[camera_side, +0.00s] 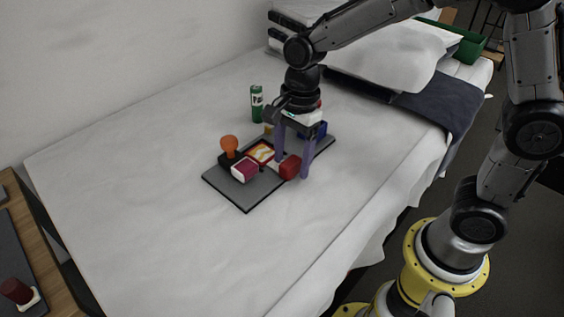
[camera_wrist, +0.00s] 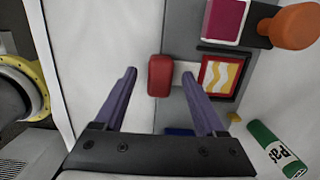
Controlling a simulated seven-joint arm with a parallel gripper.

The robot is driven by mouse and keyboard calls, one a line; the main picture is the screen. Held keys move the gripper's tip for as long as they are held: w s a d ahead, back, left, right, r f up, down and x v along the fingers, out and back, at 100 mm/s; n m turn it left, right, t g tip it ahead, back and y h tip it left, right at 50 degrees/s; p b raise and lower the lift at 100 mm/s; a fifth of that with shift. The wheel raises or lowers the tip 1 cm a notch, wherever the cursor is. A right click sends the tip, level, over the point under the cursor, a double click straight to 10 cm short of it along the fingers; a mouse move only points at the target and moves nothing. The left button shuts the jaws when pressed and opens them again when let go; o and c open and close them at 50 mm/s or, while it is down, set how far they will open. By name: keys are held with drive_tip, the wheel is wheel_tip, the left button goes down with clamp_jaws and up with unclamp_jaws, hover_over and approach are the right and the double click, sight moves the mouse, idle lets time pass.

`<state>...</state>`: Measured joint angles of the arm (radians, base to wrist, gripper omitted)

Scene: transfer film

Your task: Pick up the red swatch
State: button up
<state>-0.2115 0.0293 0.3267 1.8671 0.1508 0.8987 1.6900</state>
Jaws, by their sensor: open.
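A red rounded block (camera_side: 290,167), the likely red swatch, sits at the front edge of a grey tray (camera_side: 247,194) on the bed. In the wrist view the red block (camera_wrist: 160,76) lies between my fingertips, with a pale piece on its right side. My gripper (camera_side: 291,164) points down over the tray and is open and empty; its purple fingers (camera_wrist: 159,74) stand either side of the block. A clear gap shows at the left finger. The right finger partly covers the pale piece. I cannot tell how far the tips are above the tray.
Close by on the tray are a magenta block (camera_side: 244,169), a yellow-and-red patterned square (camera_side: 260,152), an orange-knobbed stamp (camera_side: 229,146) and a blue item (camera_side: 318,130). A green tube (camera_side: 257,103) stands behind the tray. The bed's front left is clear.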

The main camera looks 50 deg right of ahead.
clamp_jaws()
idle(0.3)
drive_tip(key=shift+r, duration=0.1)
